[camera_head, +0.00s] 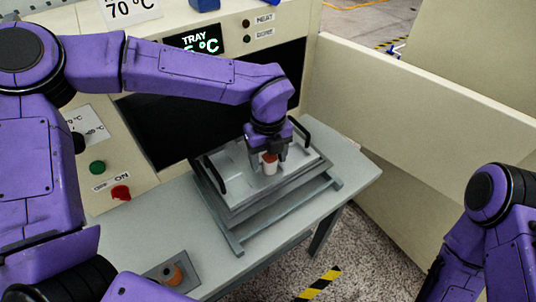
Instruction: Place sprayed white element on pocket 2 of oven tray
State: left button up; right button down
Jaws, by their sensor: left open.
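The white element (270,168), a small white cylinder with an orange-red top, stands upright on the metal oven tray (232,196). My left gripper (268,155) points down right over it, with its dark fingers open beside the element's top. I cannot tell whether the fingers touch it. The tray has two black handles and sits on a grey rack on the table. The pocket under the element is hidden, and pocket numbers cannot be read. Of my right arm only purple links show at the right edge; its gripper is out of view.
The oven's dark opening (150,125) is behind the tray, with a display and buttons around it. An orange spindle (172,273) stands in a grey holder at the table's front left. A beige wall panel (420,115) stands to the right. The table (352,172) is bare right of the tray.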

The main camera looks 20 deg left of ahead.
aim_at(268, 157)
pick_arm(q)
jog(key=shift+r, duration=0.25)
jog(key=shift+w+r, duration=0.1)
jog(key=shift+r, duration=0.2)
notch_tip(268, 157, up, 11)
jog(key=b, duration=0.1)
jog(key=shift+r, duration=0.15)
